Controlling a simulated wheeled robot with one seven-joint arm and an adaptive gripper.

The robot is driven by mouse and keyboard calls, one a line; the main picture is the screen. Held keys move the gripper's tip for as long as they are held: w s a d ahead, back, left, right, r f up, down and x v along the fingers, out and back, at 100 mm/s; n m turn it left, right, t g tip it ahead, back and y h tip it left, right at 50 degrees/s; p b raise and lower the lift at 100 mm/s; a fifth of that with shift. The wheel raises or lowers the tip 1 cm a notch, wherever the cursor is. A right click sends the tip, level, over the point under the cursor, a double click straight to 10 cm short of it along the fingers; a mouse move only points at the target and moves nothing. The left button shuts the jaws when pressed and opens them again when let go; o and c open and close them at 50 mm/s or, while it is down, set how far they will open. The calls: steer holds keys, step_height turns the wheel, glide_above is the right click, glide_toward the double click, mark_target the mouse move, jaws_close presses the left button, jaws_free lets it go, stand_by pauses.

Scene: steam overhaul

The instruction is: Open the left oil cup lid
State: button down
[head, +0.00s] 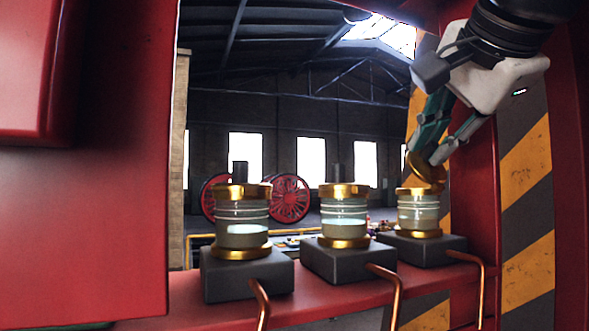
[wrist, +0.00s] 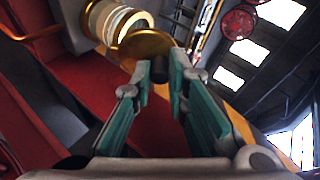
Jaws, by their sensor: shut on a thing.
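Three glass oil cups with gold lids and bases stand in a row on dark blocks: the left cup (head: 242,222), the middle cup (head: 344,218) and the right cup (head: 418,214). The left cup's lid (head: 243,191) and the middle cup's lid (head: 344,190) lie flat. My gripper (head: 437,152) is at the picture's right cup, shut on its round gold lid (head: 426,168), which is tilted up above the cup. In the wrist view this lid (wrist: 143,46) lies at my fingertips (wrist: 161,70), with a dark part, perhaps its knob, between them.
Copper pipes (head: 395,294) run down in front of the blocks along the red ledge (head: 190,314). A red panel (head: 90,190) fills the left side. A striped post (head: 526,170) stands close at right, beside my gripper. Red wheels (head: 288,198) stand far behind.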

steer(key=s+f+t+b, duration=0.1)
steer(key=t+b, duration=0.1)
steer(key=b, duration=0.4)
steer(key=s+d+m+t+b, duration=0.1)
steer(key=t+b, duration=0.2)
steer(key=b, duration=0.3)
steer(key=s+f+m+t+b, duration=0.1)
steer(key=t+b, duration=0.2)
steer(key=b, duration=0.3)
steer(key=shift+s+d+f+y, duration=0.15)
steer(key=shift+s+f+y, duration=0.1)
steer(key=shift+f+y, duration=0.05)
steer(key=shift+s+m+t+b, duration=0.1)
steer(key=shift+m+t+b, duration=0.25)
steer(key=shift+b, duration=0.25)
steer(key=c, duration=1.6)
jaws_free()
steer(key=shift+o, duration=0.2)
steer(key=shift+r, duration=0.1)
steer(key=shift+s, duration=0.1)
steer(key=v, duration=1.2)
